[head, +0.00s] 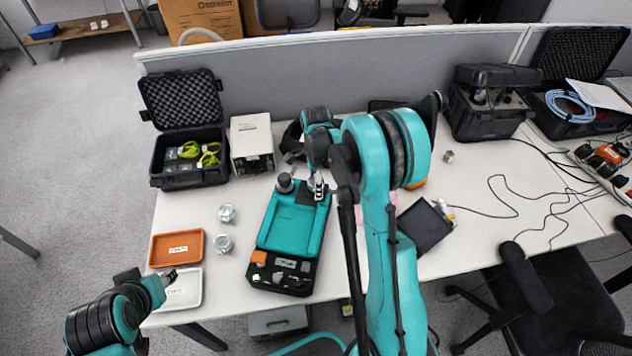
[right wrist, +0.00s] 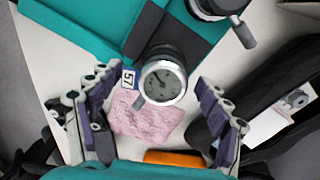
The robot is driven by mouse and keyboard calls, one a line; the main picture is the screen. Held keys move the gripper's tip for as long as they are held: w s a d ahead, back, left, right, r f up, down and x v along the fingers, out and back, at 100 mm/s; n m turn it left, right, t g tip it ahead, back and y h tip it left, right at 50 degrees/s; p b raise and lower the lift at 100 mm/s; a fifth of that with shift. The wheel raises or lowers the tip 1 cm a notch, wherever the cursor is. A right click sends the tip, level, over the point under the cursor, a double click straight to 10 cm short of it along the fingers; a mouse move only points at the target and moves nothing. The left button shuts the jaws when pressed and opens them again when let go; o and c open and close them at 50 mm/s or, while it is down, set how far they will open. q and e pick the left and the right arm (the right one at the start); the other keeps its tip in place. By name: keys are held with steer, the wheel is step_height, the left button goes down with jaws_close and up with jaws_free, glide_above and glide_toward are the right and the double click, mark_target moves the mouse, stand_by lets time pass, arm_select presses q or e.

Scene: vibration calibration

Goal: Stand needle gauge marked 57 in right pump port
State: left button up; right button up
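The needle gauge marked 57 (right wrist: 163,82) has a round dial, a dark body and a white 57 tag. In the right wrist view it is at the dark end of the teal pump (right wrist: 85,25), between my right gripper's spread fingers (right wrist: 155,105), with a gap on both sides. Its base is hidden, so I cannot tell how it is seated. In the head view my right gripper (head: 318,186) is at the far right corner of the pump (head: 262,233). Another gauge (head: 285,182) stands at the pump's far left. My left gripper (head: 168,277) is over the white tray; its fingers are too small to judge.
Two silver gauges (head: 227,212) (head: 224,243) are on the table left of the pump. An orange tray (head: 178,247) and the white tray (head: 183,292) lie farther left. A beige box (head: 251,137) and an open black case (head: 188,157) stand behind. Pink cloth (right wrist: 150,117) lies beside the pump.

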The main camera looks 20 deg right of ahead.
step_height(320, 180, up, 12)
steer(key=s+a+r+n+t, duration=0.3)
steer(key=s+a+r+n, duration=0.3)
steer(key=s+n, duration=0.4)
steer(key=s+a+f+n+t, duration=0.2)
steer(key=s+a+n+t, duration=0.1)
steer(key=s+n, duration=0.8)
steer(key=shift+a+t+b, duration=0.25)
steer(key=shift+t+b, duration=0.1)
steer(key=shift+t, duration=0.35)
steer(key=shift+c, duration=0.3)
stand_by(1.1)
